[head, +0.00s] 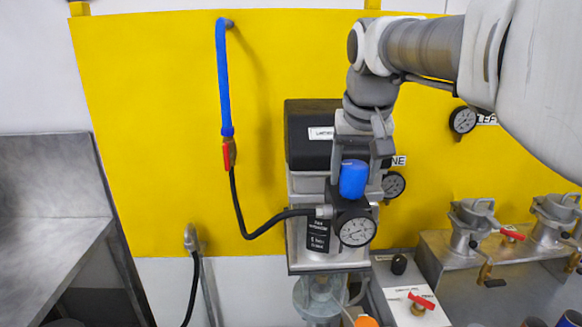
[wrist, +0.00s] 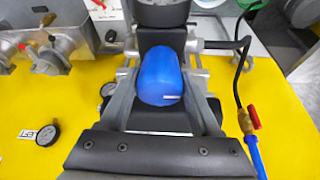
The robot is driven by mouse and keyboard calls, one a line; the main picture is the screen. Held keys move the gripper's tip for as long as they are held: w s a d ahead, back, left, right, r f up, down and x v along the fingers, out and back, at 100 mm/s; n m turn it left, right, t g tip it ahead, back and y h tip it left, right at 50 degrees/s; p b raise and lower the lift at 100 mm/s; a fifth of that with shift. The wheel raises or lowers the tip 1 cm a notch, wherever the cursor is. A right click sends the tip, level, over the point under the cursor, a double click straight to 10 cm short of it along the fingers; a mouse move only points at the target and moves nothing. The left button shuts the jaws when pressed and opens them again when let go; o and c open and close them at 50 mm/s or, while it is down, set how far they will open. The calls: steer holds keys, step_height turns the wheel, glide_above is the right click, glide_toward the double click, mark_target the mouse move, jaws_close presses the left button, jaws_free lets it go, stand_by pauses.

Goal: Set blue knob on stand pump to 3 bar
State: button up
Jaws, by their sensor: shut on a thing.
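The blue knob (head: 353,179) sits on top of the black regulator of the stand pump, above a round white-faced gauge (head: 356,229). The gauge needle is too small to read. My gripper (head: 358,165) is above the knob, with its fingers on either side. In the wrist view the blue knob (wrist: 160,77) lies between the two grey fingers of my gripper (wrist: 160,85), which are shut on it. The stand pump's black top box (head: 308,136) is behind the knob. Part of the regulator is hidden by the gripper.
A black hose (head: 265,229) runs left from the regulator to a red-handled valve (head: 229,153) and a blue pipe (head: 223,80) on the yellow wall. Metal clamps (head: 472,221) and a red-handled valve (head: 421,302) are at right. A steel table (head: 45,240) is at left.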

steer(key=m+h, duration=0.1)
steer(key=m, duration=0.2)
steer(key=m+h, duration=0.1)
steer(key=m, duration=0.2)
steer(key=shift+r+g+p, duration=0.1)
steer(key=shift+g+p, duration=0.3)
steer(key=m+h, duration=0.1)
steer(key=m, duration=0.2)
steer(key=m+g+p, duration=0.1)
steer(key=m, duration=0.2)
steer(key=shift+g+h, duration=0.3)
steer(key=shift+h, duration=0.1)
steer(key=o, duration=1.4)
steer(key=shift+c, duration=0.2)
steer(key=p+v, duration=0.2)
steer(key=v, duration=1.5)
steer(key=shift+r+p, duration=0.2)
steer(key=shift+p, duration=0.1)
steer(key=shift+w, duration=0.15)
